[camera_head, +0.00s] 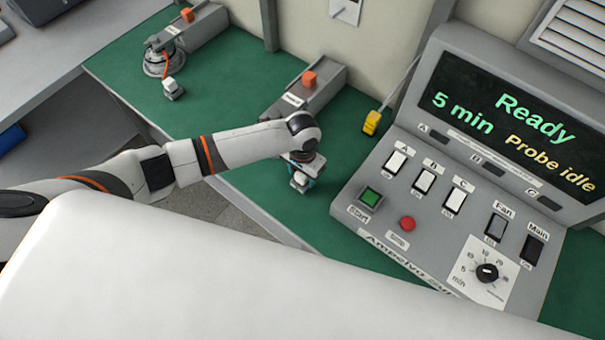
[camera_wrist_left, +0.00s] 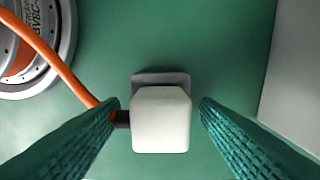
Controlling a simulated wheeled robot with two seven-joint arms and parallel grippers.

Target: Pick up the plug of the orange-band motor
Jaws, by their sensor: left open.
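My left gripper (camera_head: 304,170) points down over the green bench, below the middle grey box in the head view. In the left wrist view its teal fingers (camera_wrist_left: 160,108) are open, one on each side of a white plug (camera_wrist_left: 160,120). Gaps show between the plug and the fingers. A grey part of the plug shows at its far end. An orange cable (camera_wrist_left: 55,62) runs from its left side to a round metal motor (camera_wrist_left: 30,45) with orange at its hub, partly cut off. In the head view this plug (camera_head: 299,181) shows small at the fingers; my arm hides its motor. My right gripper is not in view.
A second motor (camera_head: 157,62) with an orange cable and a white plug (camera_head: 172,90) lies at the back left. Grey boxes with orange tops (camera_head: 308,90) stand along the wall. A control console (camera_head: 440,190) reading "Ready" stands to the right. A yellow item (camera_head: 371,122) is near it.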

